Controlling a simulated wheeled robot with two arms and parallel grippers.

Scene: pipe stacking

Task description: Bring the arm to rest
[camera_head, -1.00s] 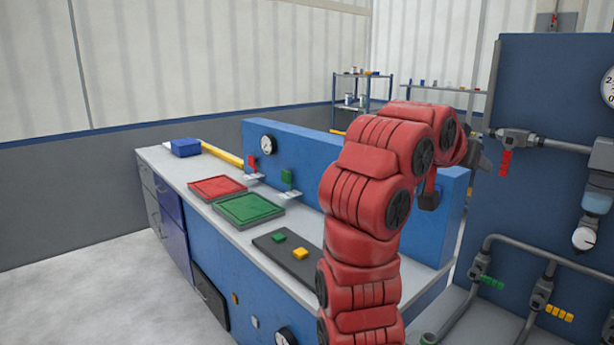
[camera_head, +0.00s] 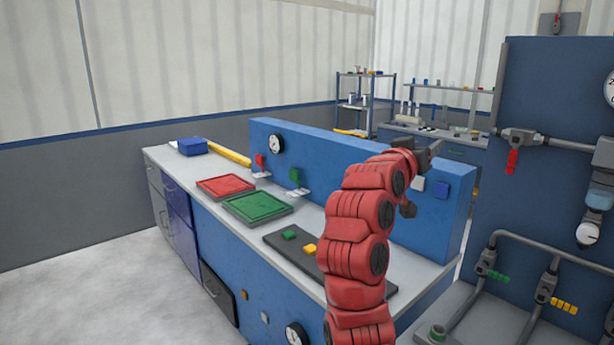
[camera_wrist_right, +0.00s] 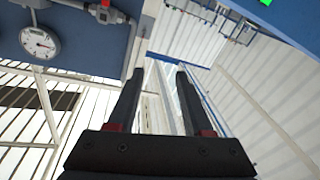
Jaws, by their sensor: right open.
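My right arm (camera_head: 357,240), red and segmented, rises from the bottom of the head view and bends over to the right. Its dark right gripper (camera_head: 428,152) is at the top, in front of the blue back panel's upper edge. In the right wrist view the two fingers of the right gripper (camera_wrist_right: 160,75) stand apart with nothing between them. It is clear of the bench and holds nothing. My left gripper is not in view.
A blue pipe panel (camera_head: 545,190) stands close at right.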

